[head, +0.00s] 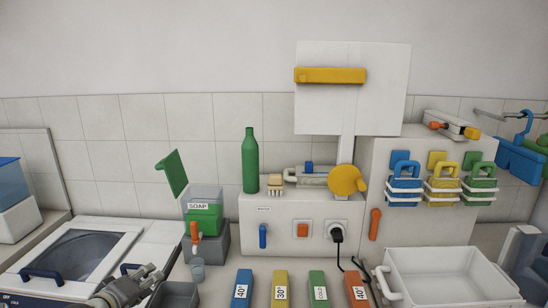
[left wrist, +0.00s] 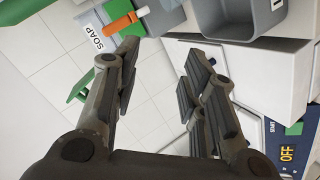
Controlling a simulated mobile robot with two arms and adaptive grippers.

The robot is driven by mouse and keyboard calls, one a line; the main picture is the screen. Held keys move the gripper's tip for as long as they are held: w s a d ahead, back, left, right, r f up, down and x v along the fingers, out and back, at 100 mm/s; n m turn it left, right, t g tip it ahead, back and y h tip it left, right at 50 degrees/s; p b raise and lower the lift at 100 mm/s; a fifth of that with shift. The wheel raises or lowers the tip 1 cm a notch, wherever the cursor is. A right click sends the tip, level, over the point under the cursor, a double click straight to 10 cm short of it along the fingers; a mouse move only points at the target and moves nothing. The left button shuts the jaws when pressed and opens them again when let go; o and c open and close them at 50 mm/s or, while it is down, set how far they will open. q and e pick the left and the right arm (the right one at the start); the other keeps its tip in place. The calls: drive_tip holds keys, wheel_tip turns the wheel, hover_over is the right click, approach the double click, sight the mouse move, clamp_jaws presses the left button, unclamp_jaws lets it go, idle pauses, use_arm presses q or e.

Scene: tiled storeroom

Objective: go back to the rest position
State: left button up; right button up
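My left gripper (head: 148,276) is low at the left in the head view, in front of the washer-like unit with a round lid (head: 82,254). In the left wrist view my left gripper (left wrist: 164,80) has its two fingers wide apart with nothing between them. The soap dispenser (head: 203,218) with its orange tap stands beyond it, and it also shows at the top of the left wrist view (left wrist: 108,30). I see no right gripper in either view.
A grey bin (head: 175,296) and a small cup (head: 197,270) are close to my left gripper. Coloured labelled blocks (head: 281,290) stand at the front middle. A white tub (head: 450,272) is at the right. A green bottle (head: 250,162) stands on the white box (head: 280,212).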

use_arm(q)
drive_tip(key=s+d+f+m+g, duration=0.35)
drive_tip(key=s+f, duration=0.25)
drive_tip(key=s, duration=0.3)
drive_tip(key=s+d+f+m+g, duration=0.2)
drive_tip(key=s+d+f+m, duration=0.15)
drive_tip(key=s+f, duration=0.45)
drive_tip(key=s+d+f+m+g+y, duration=0.1)
drive_tip(key=s+d+m+g, duration=0.1)
drive_tip(key=s, duration=0.7)
drive_tip(key=s+d+f+m+g, duration=0.2)
drive_tip(key=s+m, duration=0.1)
drive_tip(key=s, duration=0.7)
wheel_tip(320, 180, down, 27)
drive_tip(key=s+g+b, duration=0.1)
drive_tip(key=s, duration=0.1)
use_arm(e)
drive_tip(key=shift+f+b, duration=0.45)
drive_tip(key=shift+f, duration=0.5)
use_arm(q)
drive_tip(key=s+a+f+g, duration=0.1)
drive_tip(key=s+a+f, duration=0.1)
drive_tip(key=s+f, duration=1.4)
drive_tip(key=shift+a+y, duration=0.3)
drive_tip(key=shift+a, duration=0.05)
use_arm(e)
drive_tip(key=shift+d, duration=0.1)
drive_tip(key=shift+c, duration=0.5)
